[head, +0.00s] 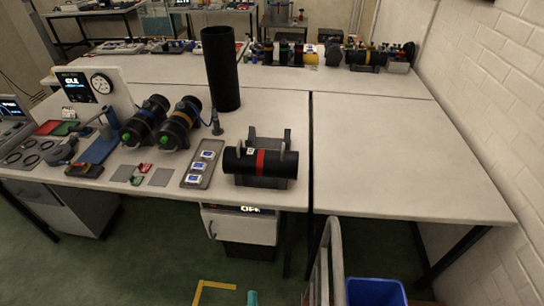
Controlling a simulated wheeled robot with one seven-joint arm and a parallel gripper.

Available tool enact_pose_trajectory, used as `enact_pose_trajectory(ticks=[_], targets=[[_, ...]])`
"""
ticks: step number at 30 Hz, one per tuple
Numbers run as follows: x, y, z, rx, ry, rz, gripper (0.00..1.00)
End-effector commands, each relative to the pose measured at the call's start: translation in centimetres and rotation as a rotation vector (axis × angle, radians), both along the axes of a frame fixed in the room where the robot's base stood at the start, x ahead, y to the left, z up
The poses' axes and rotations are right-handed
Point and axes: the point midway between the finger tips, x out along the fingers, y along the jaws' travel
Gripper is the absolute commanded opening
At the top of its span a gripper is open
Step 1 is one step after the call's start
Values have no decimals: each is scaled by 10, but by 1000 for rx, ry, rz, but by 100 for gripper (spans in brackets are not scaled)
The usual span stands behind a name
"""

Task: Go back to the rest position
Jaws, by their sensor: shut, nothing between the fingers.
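My gripper does not show in the head view. A black cylinder with a red band (261,161) lies on its side in a dark cradle (262,182) near the front edge of the left table (270,110). Nothing of mine touches it. A small teal piece (252,298) shows at the bottom edge; I cannot tell what it belongs to.
Two dark cylinders (146,121) (181,122), a tall black tube (220,68) and a tray (203,163) stand on the left table. The right table (395,155) is clear. A grey rail (335,255) and blue bin (375,292) stand in front.

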Motion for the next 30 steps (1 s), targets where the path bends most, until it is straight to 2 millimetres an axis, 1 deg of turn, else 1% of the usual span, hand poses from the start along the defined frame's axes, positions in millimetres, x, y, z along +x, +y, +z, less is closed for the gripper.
enact_pose_trajectory(ticks=[1, 6, 12, 18, 21, 24, 27, 30], targets=[[-15, -10, 7, -43, 9, -1, 0], [-60, -28, 34, -200, 39, 10, 0], [-109, -42, 70, -384, 90, 12, 0], [-152, -50, 110, -565, 160, 9, 0], [-171, -53, 131, -654, 202, 6, 0], [-185, -56, 152, -733, 242, -2, 0], [-195, -59, 167, -795, 277, -9, 0], [-201, -62, 177, -834, 301, -12, 0]])
